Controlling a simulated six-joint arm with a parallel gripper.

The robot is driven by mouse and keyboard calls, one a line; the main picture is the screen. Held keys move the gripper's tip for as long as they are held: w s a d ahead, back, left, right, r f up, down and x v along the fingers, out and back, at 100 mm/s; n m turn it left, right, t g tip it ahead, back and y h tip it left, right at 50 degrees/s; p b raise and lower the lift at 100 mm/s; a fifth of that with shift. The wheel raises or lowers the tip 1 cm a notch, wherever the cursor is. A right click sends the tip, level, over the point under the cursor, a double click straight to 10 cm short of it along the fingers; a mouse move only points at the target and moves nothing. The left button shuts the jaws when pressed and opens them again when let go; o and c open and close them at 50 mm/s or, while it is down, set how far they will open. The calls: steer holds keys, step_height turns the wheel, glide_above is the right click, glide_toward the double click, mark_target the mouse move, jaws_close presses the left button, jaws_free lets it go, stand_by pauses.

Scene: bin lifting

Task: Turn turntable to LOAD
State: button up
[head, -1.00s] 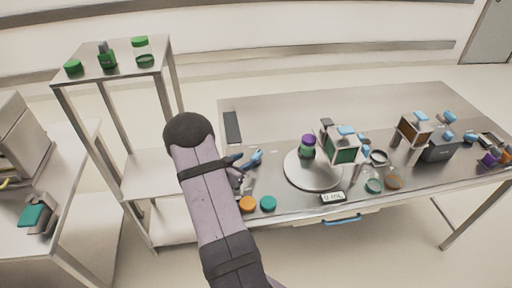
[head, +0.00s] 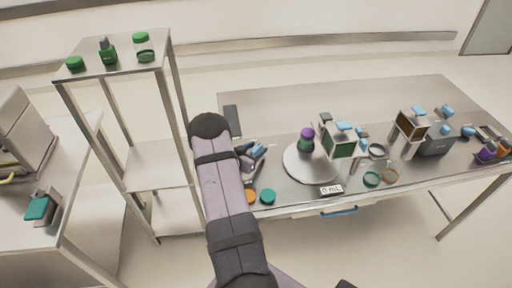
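The turntable (head: 300,167) is a round pale metal disc on the long bench, right of my arm. I cannot make out a LOAD mark. My arm rises from the bottom and ends in a dark rounded joint left of the disc. My gripper is mostly or wholly hidden behind the arm; small grey-purple parts beside it may belong to it. I cannot tell its opening.
A small display (head: 331,190) reading "0 mL" sits at the bench's front edge. The back of the bench is clear.

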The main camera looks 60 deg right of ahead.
steer(key=shift+d+f, duration=0.1)
steer(key=shift+d, duration=0.1)
jaws_close()
steer(key=shift+n+t+b, duration=0.4)
steer(key=shift+n+t, duration=0.3)
steer(key=shift+t, duration=0.2)
jaws_free()
steer(key=shift+a, duration=0.1)
